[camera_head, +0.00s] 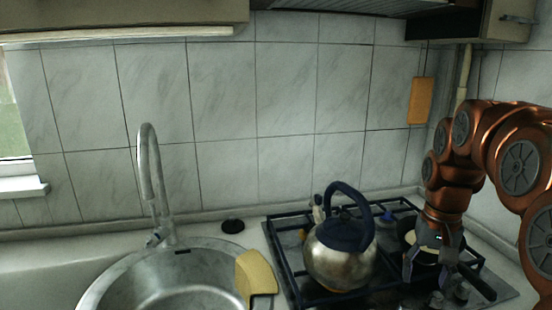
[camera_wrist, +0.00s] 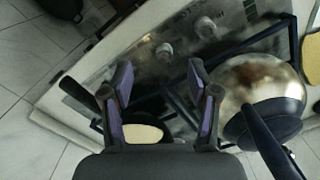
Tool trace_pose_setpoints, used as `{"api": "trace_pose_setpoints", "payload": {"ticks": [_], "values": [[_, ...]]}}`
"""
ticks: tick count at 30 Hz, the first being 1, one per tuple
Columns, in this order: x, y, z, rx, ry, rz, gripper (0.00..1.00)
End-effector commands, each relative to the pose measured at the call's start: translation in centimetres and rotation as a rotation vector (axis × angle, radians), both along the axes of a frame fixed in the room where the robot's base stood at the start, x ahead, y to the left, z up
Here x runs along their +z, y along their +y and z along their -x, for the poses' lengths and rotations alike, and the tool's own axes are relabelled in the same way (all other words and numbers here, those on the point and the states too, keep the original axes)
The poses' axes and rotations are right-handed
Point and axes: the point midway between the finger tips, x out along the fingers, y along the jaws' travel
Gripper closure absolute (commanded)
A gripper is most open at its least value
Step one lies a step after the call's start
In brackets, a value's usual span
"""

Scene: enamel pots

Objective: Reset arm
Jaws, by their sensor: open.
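My copper-coloured arm comes in from the right in the head view. My gripper (camera_head: 428,272) points down over the right part of the stove, with its fingers apart. In the wrist view my gripper (camera_wrist: 160,80) is open with nothing between its fingertips. A small dark pan (camera_wrist: 166,128) with a cream-coloured inside shows below and between the fingers. Its dark handle (camera_wrist: 78,93) sticks out to the left there. In the head view the gripper partly hides this pan. I cannot tell whether the gripper touches it.
A steel kettle (camera_head: 338,262) with a dark lid and handle stands on the stove, left of my gripper; it also shows in the wrist view (camera_wrist: 240,78). Further left are a sink (camera_head: 122,282), a tall faucet (camera_head: 147,175) and a yellow cloth or sponge (camera_head: 257,273).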

Motion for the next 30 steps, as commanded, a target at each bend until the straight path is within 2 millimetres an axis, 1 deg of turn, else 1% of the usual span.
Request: {"api": "trace_pose_setpoints", "payload": {"ticks": [1,5,6,11,15,19,22,24,27,30], "values": [[0.4,1.3,1.4,0.029,0.011,-0.001,0.40],[0.2,4.0,4.6,0.094,0.024,-0.004,0.40],[0.1,4.7,5.7,0.113,0.029,-0.005,0.40],[-0.5,7.3,10.1,0.185,0.049,-0.009,0.40],[-1.4,9.1,14.4,0.241,0.072,-0.012,0.40],[-2.5,10.2,18.2,0.284,0.088,-0.014,0.40],[-3.3,10.7,20.7,0.310,0.102,-0.016,0.40],[-3.7,10.9,22.0,0.323,0.104,-0.017,0.40],[-4.3,11.1,23.3,0.334,0.112,-0.018,0.40],[-4.6,11.2,23.9,0.340,0.113,-0.019,0.40]]}}
